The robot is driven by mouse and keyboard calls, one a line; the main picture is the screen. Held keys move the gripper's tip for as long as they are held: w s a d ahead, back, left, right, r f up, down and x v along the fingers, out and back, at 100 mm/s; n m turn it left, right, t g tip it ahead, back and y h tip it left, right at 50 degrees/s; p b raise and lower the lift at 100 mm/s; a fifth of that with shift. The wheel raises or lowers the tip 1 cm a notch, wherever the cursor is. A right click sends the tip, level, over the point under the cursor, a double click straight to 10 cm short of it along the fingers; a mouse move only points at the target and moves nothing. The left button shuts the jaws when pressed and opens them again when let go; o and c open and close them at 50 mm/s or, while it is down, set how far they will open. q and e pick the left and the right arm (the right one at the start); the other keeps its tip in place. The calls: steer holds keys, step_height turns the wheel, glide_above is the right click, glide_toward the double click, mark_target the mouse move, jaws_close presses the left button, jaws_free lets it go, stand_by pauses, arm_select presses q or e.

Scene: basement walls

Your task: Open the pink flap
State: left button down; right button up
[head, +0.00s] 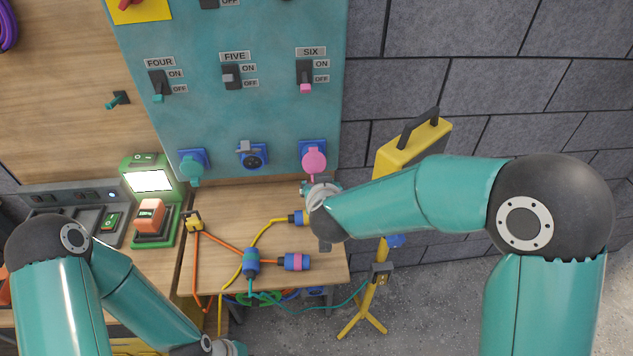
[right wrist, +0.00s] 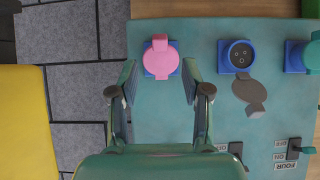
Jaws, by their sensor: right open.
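The pink flap (head: 313,160) covers the blue socket under the SIX switch on the teal panel. It looks shut, with its round face outward. In the right wrist view the pink flap (right wrist: 160,60) lies straight ahead, in line with the gap between my right fingers. My right gripper (right wrist: 158,80) is open and empty, with one finger to each side of the flap; whether it touches the flap cannot be told. In the head view my right gripper (head: 320,190) is just below the flap, partly hidden by its arm. My left gripper (head: 232,348) is at the bottom edge, mostly cut off.
The middle socket (head: 253,157) is uncovered, and a teal flap (head: 191,166) is at the left socket. Cables with blue plugs (head: 251,262) lie on the wooden table (head: 215,210). A yellow stand (head: 375,290) is right of the table, before the grey wall.

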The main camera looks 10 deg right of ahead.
steer(key=shift+v, duration=2.05)
